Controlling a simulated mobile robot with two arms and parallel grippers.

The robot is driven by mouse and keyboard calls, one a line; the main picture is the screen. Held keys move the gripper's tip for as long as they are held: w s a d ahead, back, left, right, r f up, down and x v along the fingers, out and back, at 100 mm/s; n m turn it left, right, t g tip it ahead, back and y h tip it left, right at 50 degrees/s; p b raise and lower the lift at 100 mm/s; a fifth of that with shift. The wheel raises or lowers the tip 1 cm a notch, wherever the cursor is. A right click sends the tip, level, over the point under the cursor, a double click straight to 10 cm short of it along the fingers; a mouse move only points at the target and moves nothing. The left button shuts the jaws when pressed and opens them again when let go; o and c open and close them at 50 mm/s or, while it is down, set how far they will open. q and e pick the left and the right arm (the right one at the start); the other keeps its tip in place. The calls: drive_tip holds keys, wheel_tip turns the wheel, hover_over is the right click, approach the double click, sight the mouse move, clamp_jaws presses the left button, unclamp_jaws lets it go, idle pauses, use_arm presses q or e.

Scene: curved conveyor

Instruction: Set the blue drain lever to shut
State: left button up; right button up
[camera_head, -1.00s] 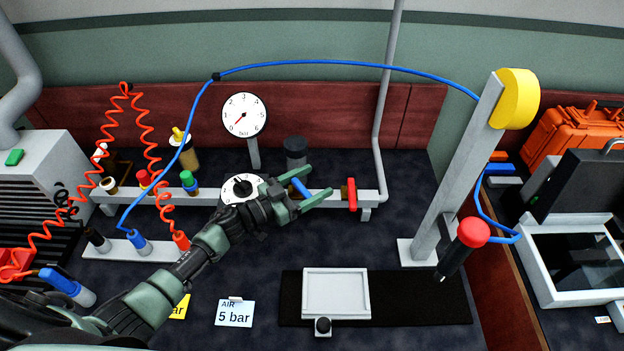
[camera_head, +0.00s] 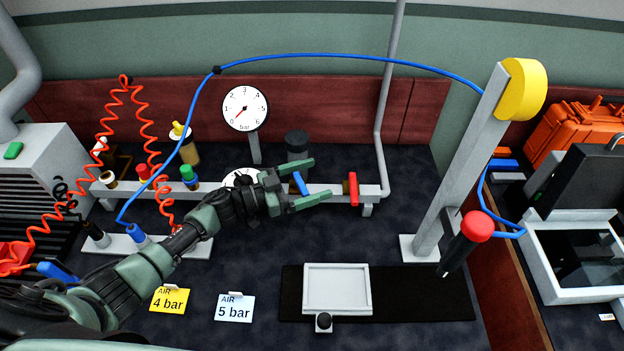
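The blue drain lever (camera_head: 300,184) is on the grey pipe rail behind the tray, slanted across the rail. My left gripper (camera_head: 321,181) reaches in from the left and is open. Its two green fingers stand on either side of the lever, one behind it and one in front. A gap shows between the lever and the fingers, though I cannot tell the depth. The gripper's palm and wrist hide the rail just left of the lever and part of a white dial (camera_head: 241,178). My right gripper is not in view.
A red handle (camera_head: 353,189) stands across the rail to the right of the lever. A dark-capped cylinder (camera_head: 297,146) and a pressure gauge (camera_head: 245,108) stand behind. A white tray (camera_head: 337,289) lies in front. A blue hose (camera_head: 330,55) arches overhead to a grey post (camera_head: 455,170).

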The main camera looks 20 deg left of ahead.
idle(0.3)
use_arm(q)
wheel_tip(320, 180, up, 20)
drive_tip(key=p, duration=0.1)
drive_tip(key=shift+p, duration=0.3)
